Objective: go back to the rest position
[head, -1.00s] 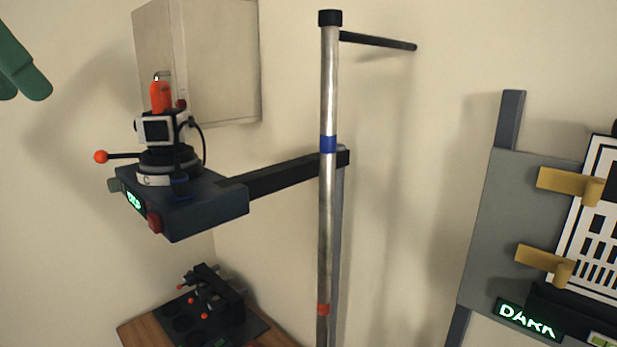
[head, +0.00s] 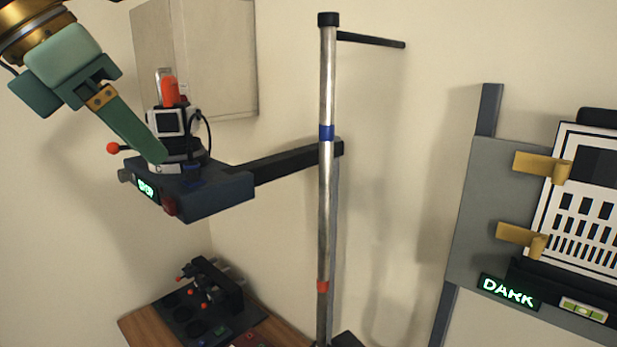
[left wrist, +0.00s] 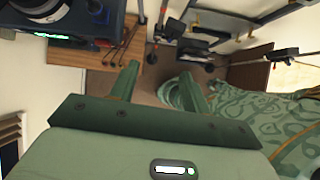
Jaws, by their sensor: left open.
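My left gripper (head: 150,152) comes in from the upper left of the head view. One long green finger slants down in front of the left part of a dark platform unit (head: 215,195) and its orange-topped device (head: 170,92); I cannot tell if it touches them. In the left wrist view my left gripper (left wrist: 160,74) has two green fingers spread apart with nothing between them. My right gripper is not in view.
The platform hangs on a dark arm (head: 290,163) from a tall metal pole (head: 327,220). A black fixture (head: 205,310) sits on a wooden table (head: 137,331) below. A grey board (head: 485,190) with brass clamps holds a chart at right. Bare wall lies between pole and board.

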